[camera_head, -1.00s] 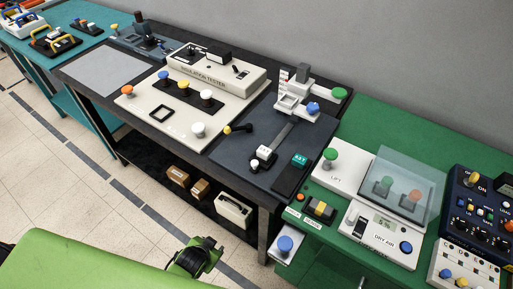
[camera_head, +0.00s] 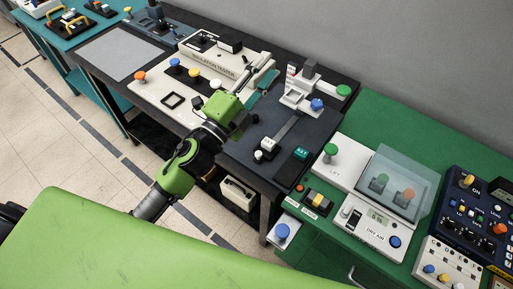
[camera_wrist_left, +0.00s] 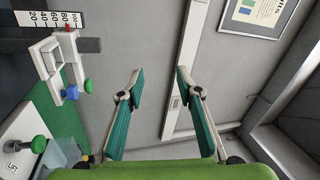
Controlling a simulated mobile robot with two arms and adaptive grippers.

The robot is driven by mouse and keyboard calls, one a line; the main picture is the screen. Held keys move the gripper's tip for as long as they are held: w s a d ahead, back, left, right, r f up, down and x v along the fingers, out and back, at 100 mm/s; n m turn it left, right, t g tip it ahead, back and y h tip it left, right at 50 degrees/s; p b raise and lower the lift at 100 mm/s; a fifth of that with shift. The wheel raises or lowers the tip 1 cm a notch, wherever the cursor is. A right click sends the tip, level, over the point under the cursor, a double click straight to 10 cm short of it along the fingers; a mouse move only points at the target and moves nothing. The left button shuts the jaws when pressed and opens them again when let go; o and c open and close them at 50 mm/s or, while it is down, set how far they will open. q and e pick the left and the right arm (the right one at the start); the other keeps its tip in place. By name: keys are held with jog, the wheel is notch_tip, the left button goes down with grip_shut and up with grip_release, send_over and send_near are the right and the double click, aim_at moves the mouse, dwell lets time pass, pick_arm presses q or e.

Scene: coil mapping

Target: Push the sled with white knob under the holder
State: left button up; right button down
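The sled is a small light block (camera_head: 268,145) with a white knob (camera_head: 258,155) at its near side. It sits at the near end of a grey track on the dark panel (camera_head: 240,148). The holder (camera_head: 299,97), a pale bracket with a blue knob (camera_head: 317,104), stands at the track's far end; it also shows at the left of the left wrist view (camera_wrist_left: 50,62). The sled is apart from it. My left gripper (camera_head: 267,68) is open and empty above the tester's right side, left of the holder. Its teal-padded fingers are spread in the left wrist view (camera_wrist_left: 157,88).
The insulation tester (camera_head: 215,62) with coloured knobs is left of the panel. A green-knobbed lift box (camera_head: 335,165) and a dry air unit (camera_head: 368,222) are on the green bench at right.

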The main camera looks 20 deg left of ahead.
pick_arm(q)
jog(key=s+d+r+m+g+h, duration=0.3)
jog(key=d+r+m+g+h, duration=0.2)
jog(key=d+m+h, duration=0.55)
jog(key=s+f+m+g, duration=0.1)
jog(key=s+m+g, duration=0.1)
jog(key=m+g, duration=0.35)
jog(key=m+g+y+p, duration=0.1)
jog(key=m+g+y, duration=0.6)
jog(key=m+y, duration=0.65)
send_near(258, 153)
jog(key=shift+g, duration=0.25)
jog(key=p+x, duration=0.4)
jog(key=x, duration=0.3)
jog(key=shift+w+d, duration=0.1)
jog(key=shift+w, duration=0.1)
jog(key=shift+w+d+f, duration=0.1)
jog(key=shift+d+f, duration=0.05)
jog(key=shift+f, duration=0.4)
